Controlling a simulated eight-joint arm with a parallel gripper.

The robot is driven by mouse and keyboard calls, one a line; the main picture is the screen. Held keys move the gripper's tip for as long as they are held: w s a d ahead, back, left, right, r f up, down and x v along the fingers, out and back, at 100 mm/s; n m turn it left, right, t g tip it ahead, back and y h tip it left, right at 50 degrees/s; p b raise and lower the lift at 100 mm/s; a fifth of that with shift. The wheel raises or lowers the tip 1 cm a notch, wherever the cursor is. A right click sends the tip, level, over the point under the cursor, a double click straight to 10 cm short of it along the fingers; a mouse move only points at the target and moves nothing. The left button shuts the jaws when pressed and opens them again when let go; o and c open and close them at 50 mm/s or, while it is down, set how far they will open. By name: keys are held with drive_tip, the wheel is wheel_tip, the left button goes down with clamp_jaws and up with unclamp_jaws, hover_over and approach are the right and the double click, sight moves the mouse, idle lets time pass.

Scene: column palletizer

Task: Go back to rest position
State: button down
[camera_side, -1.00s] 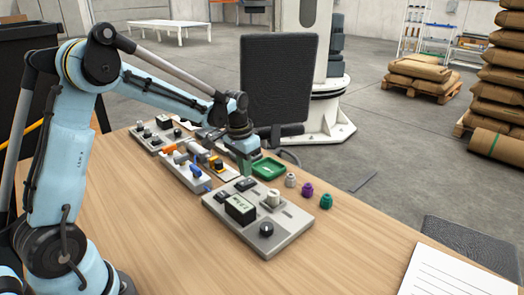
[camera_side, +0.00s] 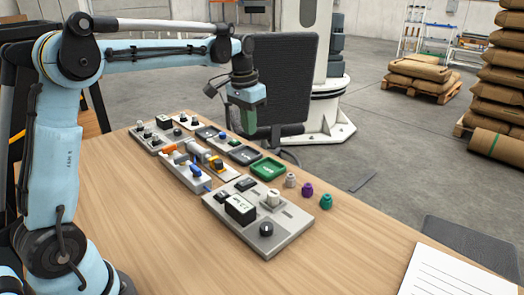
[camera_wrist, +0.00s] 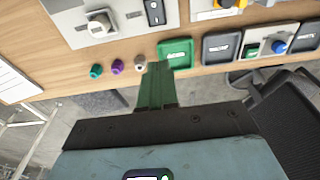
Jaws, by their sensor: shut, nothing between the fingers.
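My gripper (camera_side: 248,122) is raised above the far edge of the wooden table (camera_side: 130,220), near the black chair. Its green fingers are shut with nothing visible between them. In the wrist view the green fingers (camera_wrist: 156,75) point toward the green tray (camera_wrist: 176,52), which lies on the table. The green tray also shows in the side view (camera_side: 267,169), below and slightly right of my gripper, apart from it.
Grey, purple and teal knobs (camera_side: 307,190) stand in a row right of the green tray. Control panels (camera_side: 258,220) with switches and several grey trays (camera_side: 243,155) occupy the table's middle and far side. A black chair (camera_side: 285,75) stands close behind my gripper. The table's near part is clear.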

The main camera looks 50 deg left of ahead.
drive_tip(key=s+d+f+t, duration=0.2)
drive_tip(key=s+d, duration=0.3)
drive_tip(key=s, duration=0.3)
drive_tip(key=s+d+f+t, duration=0.2)
drive_tip(key=s+d+t, duration=0.2)
drive_tip(key=s, duration=0.5)
drive_tip(key=shift+s+d, duration=0.2)
drive_tip(key=shift+d, duration=0.65)
